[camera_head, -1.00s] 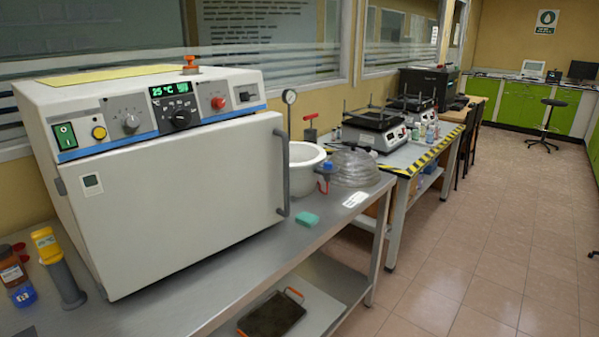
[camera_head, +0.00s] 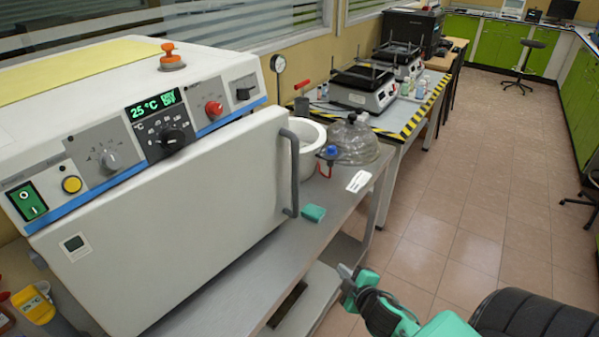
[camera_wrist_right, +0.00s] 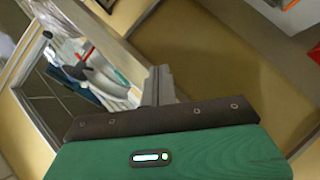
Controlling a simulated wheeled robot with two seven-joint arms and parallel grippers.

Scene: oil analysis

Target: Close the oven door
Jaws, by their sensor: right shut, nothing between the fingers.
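The white oven (camera_head: 75,95) stands on the steel bench at the left in the head view. Its door (camera_head: 195,190) hinges on the left. The door's right edge stands out past the control panel, so it looks slightly ajar; the gap itself is hidden. The grey vertical handle (camera_head: 291,170) is on the door's right edge. My right gripper (camera_head: 346,273) is shut and empty, in front of the bench, lower right of the handle and apart from it. In the right wrist view its fingers (camera_wrist_right: 160,85) show pressed together. My left gripper is out of view.
A teal block (camera_head: 313,213) lies on the bench (camera_head: 240,275) right of the handle. A white bowl (camera_head: 308,140) and a clear dome (camera_head: 352,140) stand behind it.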

